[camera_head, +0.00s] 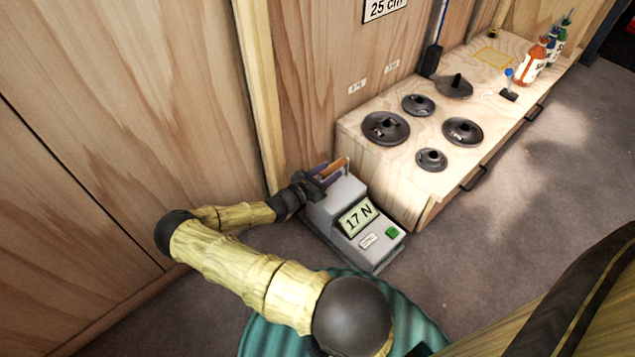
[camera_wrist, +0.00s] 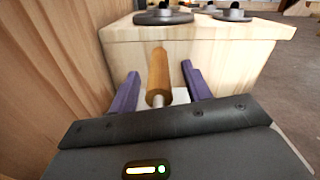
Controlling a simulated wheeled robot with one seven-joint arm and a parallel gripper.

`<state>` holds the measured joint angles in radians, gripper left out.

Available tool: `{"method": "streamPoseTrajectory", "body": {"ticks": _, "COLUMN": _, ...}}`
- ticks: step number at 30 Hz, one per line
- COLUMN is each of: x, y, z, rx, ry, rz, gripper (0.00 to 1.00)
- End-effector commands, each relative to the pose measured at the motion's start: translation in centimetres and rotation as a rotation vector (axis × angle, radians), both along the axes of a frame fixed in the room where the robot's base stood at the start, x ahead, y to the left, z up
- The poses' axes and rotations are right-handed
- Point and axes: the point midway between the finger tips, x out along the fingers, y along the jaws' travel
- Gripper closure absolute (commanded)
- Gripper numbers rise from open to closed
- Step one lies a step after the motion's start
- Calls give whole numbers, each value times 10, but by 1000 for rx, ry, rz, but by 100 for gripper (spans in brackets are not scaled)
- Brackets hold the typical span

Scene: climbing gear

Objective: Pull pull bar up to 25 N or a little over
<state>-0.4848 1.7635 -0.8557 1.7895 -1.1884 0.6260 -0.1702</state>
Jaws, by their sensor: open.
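The pull bar is a brown wooden handle (camera_wrist: 159,78) on a light metal rod; it also shows as an orange-brown end in the head view (camera_head: 340,164).
A green button (camera_head: 393,232) and a small label (camera_head: 367,241) are on the gauge's front. A wooden bench (camera_head: 395,172) with several dark weights stands just behind and right. A wooden wall (camera_head: 130,110) runs close on the left. Open grey floor (camera_head: 520,190) lies to the right.

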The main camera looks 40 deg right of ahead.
Motion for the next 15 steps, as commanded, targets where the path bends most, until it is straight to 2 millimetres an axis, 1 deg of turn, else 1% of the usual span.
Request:
{"method": "streamPoseTrajectory", "body": {"ticks": 3, "x": 1, "y": -6, "z": 0, "rx": -1, "ry": 0, "rz": 0, "gripper": 51}}
{"method": "streamPoseTrajectory", "body": {"ticks": 10, "x": 1, "y": -6, "z": 1, "rx": -1, "ry": 0, "rz": 2, "gripper": 51}}
{"method": "streamPoseTrajectory", "body": {"ticks": 11, "x": 1, "y": -6, "z": 1, "rx": -1, "ry": 0, "rz": 2, "gripper": 53}}
{"method": "streamPoseTrajectory", "body": {"ticks": 12, "x": 1, "y": -6, "z": 1, "rx": -1, "ry": 0, "rz": 2, "gripper": 61}}
{"method": "streamPoseTrajectory", "body": {"ticks": 14, "x": 1, "y": -6, "z": 1, "rx": -1, "ry": 0, "rz": 2, "gripper": 73}}
{"method": "streamPoseTrajectory", "body": {"ticks": 15, "x": 1, "y": -6, "z": 1, "rx": -1, "ry": 0, "rz": 2, "gripper": 81}}
